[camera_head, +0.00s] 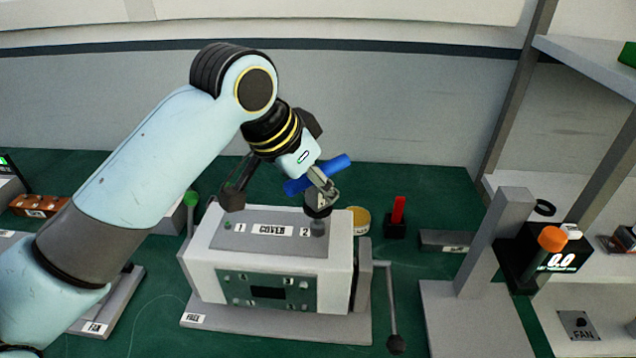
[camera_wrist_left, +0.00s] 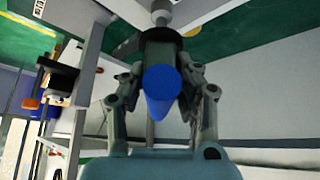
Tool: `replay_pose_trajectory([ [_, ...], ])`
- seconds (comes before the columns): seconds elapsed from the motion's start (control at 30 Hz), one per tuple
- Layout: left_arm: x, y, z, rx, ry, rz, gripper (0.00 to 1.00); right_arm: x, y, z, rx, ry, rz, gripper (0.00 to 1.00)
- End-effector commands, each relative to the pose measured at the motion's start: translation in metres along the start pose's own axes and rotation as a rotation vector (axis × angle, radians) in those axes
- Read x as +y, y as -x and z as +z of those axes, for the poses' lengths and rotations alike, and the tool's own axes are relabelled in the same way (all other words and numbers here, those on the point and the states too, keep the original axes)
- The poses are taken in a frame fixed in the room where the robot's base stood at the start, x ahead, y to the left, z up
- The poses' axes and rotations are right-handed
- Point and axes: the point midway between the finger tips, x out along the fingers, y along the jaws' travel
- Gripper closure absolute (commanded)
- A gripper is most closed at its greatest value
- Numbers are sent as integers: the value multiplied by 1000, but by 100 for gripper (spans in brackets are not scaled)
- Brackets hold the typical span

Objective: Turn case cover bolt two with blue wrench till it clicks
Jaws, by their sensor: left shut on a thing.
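The blue wrench (camera_head: 336,168) is clamped in my left gripper (camera_head: 318,182), its blue handle lying slanted across the fingers. In the left wrist view the blue handle end (camera_wrist_left: 160,88) points at the camera, between the fingers (camera_wrist_left: 158,62). A dark part below the gripper stands over case cover bolt two (camera_head: 318,228), a grey post beside the label 2. They look in line, but I cannot tell whether the wrench is seated. The case cover (camera_head: 270,243) is the grey plate marked 1, COVER and 2, on the white case (camera_head: 205,265). My right gripper is out of view.
A crank lever (camera_head: 392,310) hangs at the case's right side, and a green-knobbed lever (camera_head: 190,200) stands at its left. Behind right are a yellow-topped round can (camera_head: 360,215) and a red switch (camera_head: 398,210). A grey upright stand (camera_head: 495,240) and shelves are at right.

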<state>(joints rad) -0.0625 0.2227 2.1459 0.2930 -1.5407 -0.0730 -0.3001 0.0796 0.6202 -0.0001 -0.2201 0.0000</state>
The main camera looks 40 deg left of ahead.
Motion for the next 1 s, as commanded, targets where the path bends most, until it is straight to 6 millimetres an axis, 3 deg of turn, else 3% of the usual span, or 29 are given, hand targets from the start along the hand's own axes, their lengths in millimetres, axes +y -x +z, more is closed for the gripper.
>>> replay_pose_trajectory([
  [0.2, -2, 0, 1, -4, -144, 84, 100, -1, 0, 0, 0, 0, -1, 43],
  [0.57, 2, 0, 0, -3, 125, -65, 100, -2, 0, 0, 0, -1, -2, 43],
  [1.0, 0, 9, -6, 2, 131, -74, 100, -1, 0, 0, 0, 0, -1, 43],
])
